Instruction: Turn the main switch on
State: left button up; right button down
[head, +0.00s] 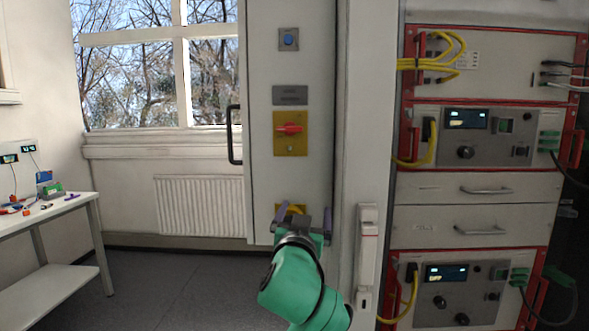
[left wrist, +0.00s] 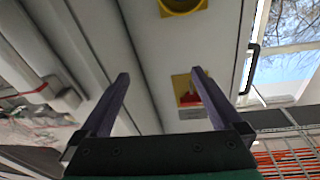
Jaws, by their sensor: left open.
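A red rotary handle (head: 290,128) on a yellow plate (head: 290,148) is on the pale cabinet front in the head view; the handle lies roughly level. I take it for the main switch. My left gripper (head: 305,217) is open and empty, below the switch, in front of a second yellow fitting (head: 293,208) that it partly hides. In the left wrist view the open fingers (left wrist: 160,76) point at the cabinet, and the right finger partly covers the yellow plate and red handle (left wrist: 188,97). A round yellow fitting (left wrist: 183,5) is at the top edge. No contact shows.
A blue button (head: 289,39) and a grey label (head: 290,95) are above the switch. A black door handle (head: 233,134) projects left of it. A rack with yellow cables (head: 455,50) stands right. A white table (head: 50,212) is far left, with open floor between.

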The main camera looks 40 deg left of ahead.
pick_arm(q)
jog(key=s+a+r+n+t+y, duration=0.1)
jog(key=s+a+r+n+y, duration=0.1)
jog(key=r, duration=0.4)
jog(key=s+a+r+n+y, duration=0.1)
jog(key=r+y, duration=0.1)
jog(key=r, duration=0.3)
jog(key=p, duration=0.3)
send_near(289, 130)
jog(key=r, duration=0.1)
jog(key=p+x, duration=0.1)
jog(key=x, duration=0.1)
jog(key=p+x, duration=0.1)
jog(key=x, duration=0.5)
jog(key=shift+w+a+f+p, duration=0.2)
jog(key=shift+w+p, duration=0.05)
jog(key=shift+p, duration=0.15)
jog(key=shift+w+a+t, duration=0.2)
jog(key=shift+w+t, duration=0.1)
jog(key=shift+w, duration=0.05)
jog(key=c, duration=1.2)
jog(key=shift+o, duration=0.2)
pick_arm(e)
notch_tip(289, 130, up, 6)
jog(key=a, duration=0.1)
